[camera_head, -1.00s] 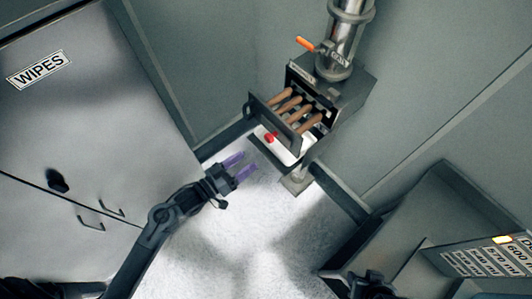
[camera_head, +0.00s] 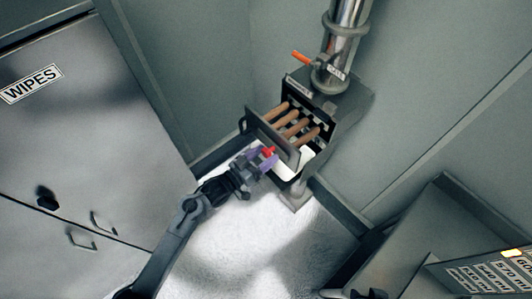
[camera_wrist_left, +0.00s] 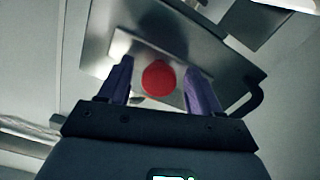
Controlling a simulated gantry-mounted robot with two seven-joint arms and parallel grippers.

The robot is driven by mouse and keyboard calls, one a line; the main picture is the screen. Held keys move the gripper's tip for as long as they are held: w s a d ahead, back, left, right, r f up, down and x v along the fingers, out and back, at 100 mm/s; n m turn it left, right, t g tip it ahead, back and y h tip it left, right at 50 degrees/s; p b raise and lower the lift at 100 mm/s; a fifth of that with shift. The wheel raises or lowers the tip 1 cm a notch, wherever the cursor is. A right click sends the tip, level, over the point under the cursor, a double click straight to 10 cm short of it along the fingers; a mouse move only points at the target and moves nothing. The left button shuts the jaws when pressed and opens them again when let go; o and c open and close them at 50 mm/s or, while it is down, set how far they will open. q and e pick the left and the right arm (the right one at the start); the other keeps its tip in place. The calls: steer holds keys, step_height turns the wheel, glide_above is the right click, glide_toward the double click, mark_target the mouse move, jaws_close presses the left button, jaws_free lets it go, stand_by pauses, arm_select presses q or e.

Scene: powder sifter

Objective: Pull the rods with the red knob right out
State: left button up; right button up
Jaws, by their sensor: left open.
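The red knob (camera_head: 268,151) sits on the front plate (camera_head: 272,137) of the rod drawer. Several brown rods (camera_head: 290,121) run from that plate back into the grey sifter housing (camera_head: 343,98). My left gripper (camera_head: 262,160) is open at the knob. In the left wrist view the red knob (camera_wrist_left: 159,78) lies between the two purple fingers (camera_wrist_left: 158,85), with a gap on each side. The rods are hidden there behind the plate. At the bottom of the head view, a dark part (camera_head: 368,294) may be my right arm; its fingers cannot be made out.
A steel pipe with an orange handle (camera_head: 301,57) rises above the housing. A grey cabinet labelled WIPES (camera_head: 90,130) stands at left. A grey bin-like unit with labels (camera_head: 440,235) is at lower right. The pale floor between is clear.

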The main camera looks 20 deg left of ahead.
arm_select(q)
steer(key=shift+w+d, duration=0.25)
steer(key=shift+w, duration=0.2)
arm_select(e)
steer(key=shift+a, duration=0.1)
